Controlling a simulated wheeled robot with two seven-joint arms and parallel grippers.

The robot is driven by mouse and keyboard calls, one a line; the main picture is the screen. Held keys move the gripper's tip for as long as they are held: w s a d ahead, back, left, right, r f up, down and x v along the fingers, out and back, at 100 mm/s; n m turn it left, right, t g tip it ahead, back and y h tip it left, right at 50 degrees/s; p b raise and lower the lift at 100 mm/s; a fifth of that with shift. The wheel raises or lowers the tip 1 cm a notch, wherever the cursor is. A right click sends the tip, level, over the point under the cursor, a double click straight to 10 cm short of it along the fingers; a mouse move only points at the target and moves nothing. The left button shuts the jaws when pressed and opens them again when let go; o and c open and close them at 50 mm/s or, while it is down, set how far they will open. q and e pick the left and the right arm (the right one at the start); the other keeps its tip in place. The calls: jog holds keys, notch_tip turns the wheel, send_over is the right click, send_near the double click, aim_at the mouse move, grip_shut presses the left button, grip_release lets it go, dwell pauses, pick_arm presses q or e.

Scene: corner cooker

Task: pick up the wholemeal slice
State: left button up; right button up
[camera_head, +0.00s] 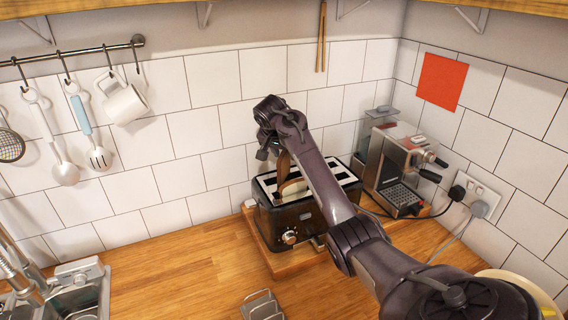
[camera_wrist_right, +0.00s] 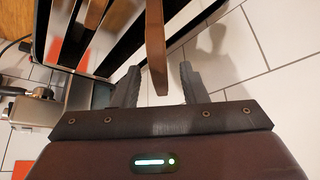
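A black two-slot toaster (camera_head: 312,214) stands on a board at the back of the worktop. A brown slice (camera_head: 283,167), which looks like the wholemeal slice, stands up from it, partly hidden by my arm. A second slice (camera_head: 293,188) shows lower in the toaster. My right gripper (camera_head: 268,150) is over the toaster by the upper slice. In the right wrist view, my right gripper (camera_wrist_right: 160,84) is open, its fingers on either side of a brown slice edge (camera_wrist_right: 156,45), with gaps showing. Another brown slice (camera_wrist_right: 95,14) is farther left there. My left gripper is out of view.
A coffee machine (camera_head: 402,168) stands right of the toaster, near plugged sockets (camera_head: 476,194). Utensils and a white mug (camera_head: 124,102) hang from a rail at left. A wire rack (camera_head: 262,306) is in front, a sink (camera_head: 80,290) at left. The worktop (camera_head: 180,270) between is clear.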

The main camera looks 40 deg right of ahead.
grip_shut()
